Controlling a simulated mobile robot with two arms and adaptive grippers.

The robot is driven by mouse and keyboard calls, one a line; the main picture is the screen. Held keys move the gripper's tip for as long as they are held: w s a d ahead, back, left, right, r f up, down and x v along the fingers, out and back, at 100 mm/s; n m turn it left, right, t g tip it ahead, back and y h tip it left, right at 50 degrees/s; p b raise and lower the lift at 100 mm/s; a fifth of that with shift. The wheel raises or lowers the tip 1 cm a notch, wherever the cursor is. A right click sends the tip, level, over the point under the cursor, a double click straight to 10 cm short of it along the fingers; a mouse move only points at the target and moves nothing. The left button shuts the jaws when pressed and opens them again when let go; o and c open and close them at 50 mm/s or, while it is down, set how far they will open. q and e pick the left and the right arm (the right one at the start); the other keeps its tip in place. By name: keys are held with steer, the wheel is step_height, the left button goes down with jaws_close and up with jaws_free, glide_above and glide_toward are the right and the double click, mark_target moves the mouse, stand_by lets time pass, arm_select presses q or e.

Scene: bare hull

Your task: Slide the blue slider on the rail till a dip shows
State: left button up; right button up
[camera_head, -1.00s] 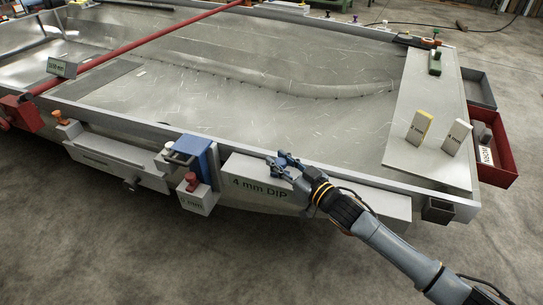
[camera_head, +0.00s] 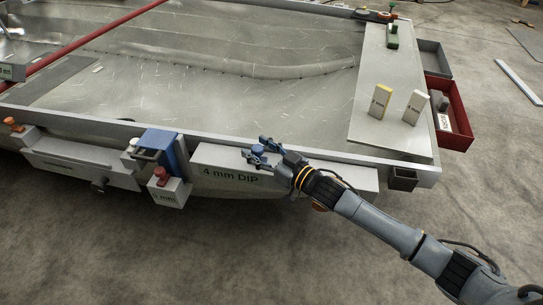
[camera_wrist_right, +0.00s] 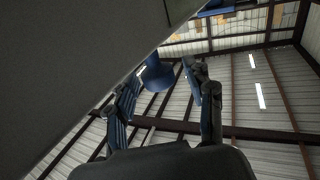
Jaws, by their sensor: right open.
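A blue block (camera_head: 176,151) with a dark front face sits on the near edge of the metal hull (camera_head: 70,127), left of the box marked "4 mm DIP" (camera_head: 212,184). My right gripper (camera_head: 258,154) is open above that box, to the right of the blue block. My left gripper is out of view.
A small box with a red knob (camera_head: 160,174) and a partly readable "mm" label hangs below the blue block.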

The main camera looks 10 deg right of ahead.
steer(key=v, duration=1.1)
steer(key=shift+d, duration=0.15)
steer(key=shift+s, duration=0.1)
stand_by(1.3)
